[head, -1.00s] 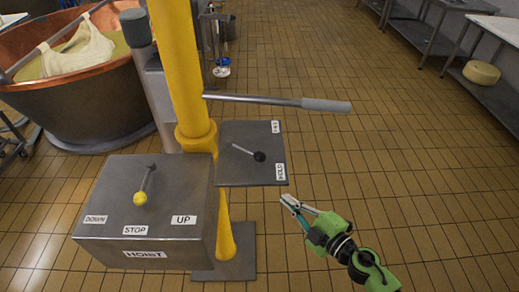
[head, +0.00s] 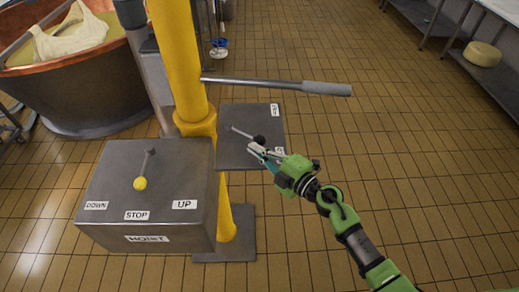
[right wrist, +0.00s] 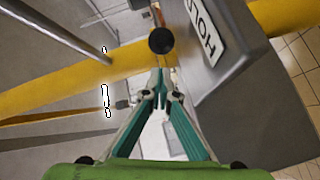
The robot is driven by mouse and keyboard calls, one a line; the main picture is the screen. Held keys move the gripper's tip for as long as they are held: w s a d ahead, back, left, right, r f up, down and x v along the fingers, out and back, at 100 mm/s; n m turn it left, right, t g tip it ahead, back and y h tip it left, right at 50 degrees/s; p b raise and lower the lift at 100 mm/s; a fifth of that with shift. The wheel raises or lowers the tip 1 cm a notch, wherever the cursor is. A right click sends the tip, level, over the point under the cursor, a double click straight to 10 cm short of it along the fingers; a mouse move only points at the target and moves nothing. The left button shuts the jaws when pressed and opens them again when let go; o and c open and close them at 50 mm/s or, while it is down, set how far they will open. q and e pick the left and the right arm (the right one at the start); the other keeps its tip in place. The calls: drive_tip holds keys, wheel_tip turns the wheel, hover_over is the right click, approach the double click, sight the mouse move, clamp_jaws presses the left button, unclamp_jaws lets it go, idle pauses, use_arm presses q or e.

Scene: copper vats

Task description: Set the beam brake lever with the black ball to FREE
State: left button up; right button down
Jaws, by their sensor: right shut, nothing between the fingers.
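The beam brake lever (head: 241,132) is a thin metal rod ending in a black ball (head: 259,140), on a dark grey plate (head: 233,155) beside the yellow post. The plate has a label at its upper right (head: 275,110) and a HOLD label, partly hidden by my gripper. My right gripper (head: 255,148) is shut and empty, its tips close to the ball on the near side. In the right wrist view the black ball (right wrist: 161,41) is just beyond the shut fingertips (right wrist: 160,72), with the HOLD label (right wrist: 202,32) to its right. Contact cannot be told. My left gripper is out of view.
A hoist box (head: 150,195) with a yellow-ball lever (head: 140,183) stands left of the plate. A long grey-handled bar (head: 290,86) reaches out above the plate. The yellow post (head: 180,60) stands behind. Open tiled floor lies to the right.

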drive_tip(key=shift+w+d+f, duration=0.25)
drive_tip(key=shift+w+d, duration=0.25)
drive_tip(key=shift+w, duration=0.05)
drive_tip(key=shift+b, duration=0.3)
